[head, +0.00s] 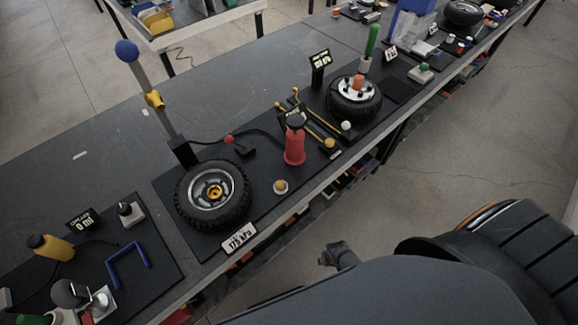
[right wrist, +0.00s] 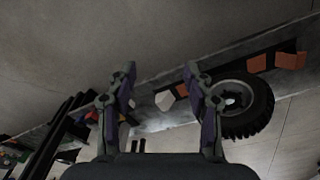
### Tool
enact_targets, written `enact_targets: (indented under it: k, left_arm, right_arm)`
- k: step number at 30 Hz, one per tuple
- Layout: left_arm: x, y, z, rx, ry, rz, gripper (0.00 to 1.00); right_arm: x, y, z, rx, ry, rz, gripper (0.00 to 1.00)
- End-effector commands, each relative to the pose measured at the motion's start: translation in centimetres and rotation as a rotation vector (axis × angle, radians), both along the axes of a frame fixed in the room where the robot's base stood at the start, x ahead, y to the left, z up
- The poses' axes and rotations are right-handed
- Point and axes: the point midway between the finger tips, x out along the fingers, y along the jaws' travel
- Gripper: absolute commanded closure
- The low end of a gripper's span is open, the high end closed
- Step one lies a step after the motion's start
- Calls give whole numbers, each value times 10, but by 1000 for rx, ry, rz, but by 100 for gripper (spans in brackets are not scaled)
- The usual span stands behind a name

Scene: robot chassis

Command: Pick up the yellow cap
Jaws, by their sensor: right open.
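In the head view, a small yellow cap (head: 280,184) sits on a pale round base on the black mat, right of the large black wheel (head: 213,193). Another small yellow piece (head: 329,142) lies farther back, by the red bottle (head: 294,146); I cannot tell for certain which one is the cap meant. My right gripper (right wrist: 160,72) is open and empty in the right wrist view, its two fingers spread wide. I cannot make out a yellow cap in that view. My left gripper is not in view.
A pump with a blue knob (head: 127,51) stands behind the wheel. A pressure sign (head: 239,237) is at the mat's front edge. A second wheel (head: 354,98) and yellow-ended rods lie farther back. The floor in front of the bench is mostly clear.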

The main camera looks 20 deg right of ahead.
Motion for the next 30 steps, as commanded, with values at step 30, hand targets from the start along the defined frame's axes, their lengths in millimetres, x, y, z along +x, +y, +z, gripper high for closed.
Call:
enact_targets:
  k: [30]
  left_arm:
    - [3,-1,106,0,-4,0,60]
  right_arm:
    - [263,97,358,92,83,-919,48]
